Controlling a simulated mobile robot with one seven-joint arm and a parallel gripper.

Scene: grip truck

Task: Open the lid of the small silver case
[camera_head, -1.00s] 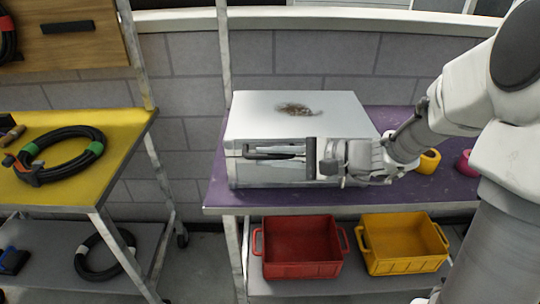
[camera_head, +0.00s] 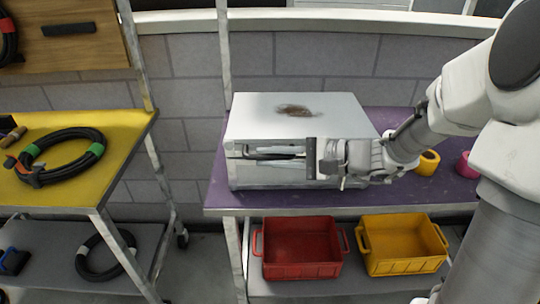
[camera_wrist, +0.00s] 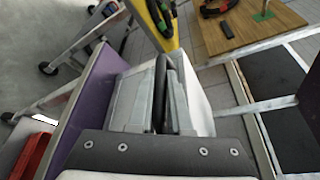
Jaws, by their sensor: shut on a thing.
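The silver case (camera_head: 255,121) lies flat on the purple shelf, with a brown smudge on its pale top. Its lid looks down. A black handle (camera_head: 262,155) runs along its front face; in the wrist view the handle (camera_wrist: 160,90) shows as a dark curved bar beside the grey front and pale top. My gripper (camera_head: 318,158) is at the right part of the case front, shut on the handle as far as I can tell. The fingertips and the exact contact are partly hidden by my gripper's body.
The purple shelf (camera_head: 440,193) also holds a yellow roll (camera_head: 428,162) and a pink roll (camera_head: 466,165) on the right. A red crate (camera_head: 301,270) and a yellow crate (camera_head: 403,263) stand below. A yellow shelf (camera_head: 45,195) with a coiled black hose (camera_head: 65,137) is left.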

